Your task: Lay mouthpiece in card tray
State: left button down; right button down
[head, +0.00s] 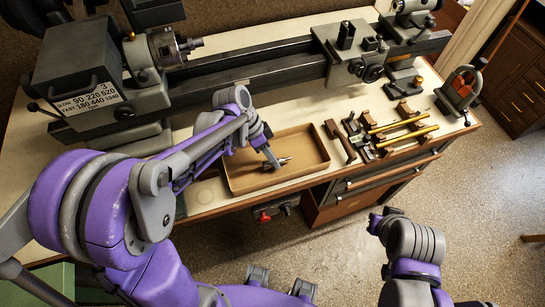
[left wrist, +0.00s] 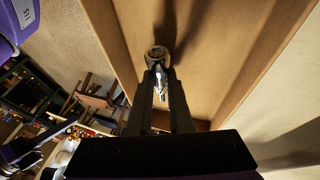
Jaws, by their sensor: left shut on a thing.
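The mouthpiece is a small silvery piece with a round cup rim, held at the tips of my left gripper (head: 272,158). In the left wrist view the mouthpiece (left wrist: 157,54) sits between the two dark fingers of the left gripper (left wrist: 160,78), its cup end pointing away from the palm. In the head view the mouthpiece (head: 284,160) shows over the card tray (head: 312,176), a shallow tan open box at the bench's front. I cannot tell whether it touches the tray floor. Part of my right arm shows at lower right; its fingers cannot be made out.
A lathe with a grey headstock (head: 82,75) runs along the back of the bench (head: 208,197). A wooden rack with brass rods (head: 400,130) stands right of the tray. A red-and-grey clamp-like item (head: 463,88) stands at the right end. Drawers lie below the bench top.

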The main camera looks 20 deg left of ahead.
pick_arm(q)
jog(key=shift+f+b, duration=0.35)
jog(key=shift+f, duration=0.1)
jog(key=c, duration=0.7)
grip_release()
jog(key=shift+s+r, duration=0.1)
jog(key=shift+c, duration=1)
jog(key=o, duration=0.3)
jog(key=shift+a, duration=0.1)
jog(key=shift+o, duration=0.2)
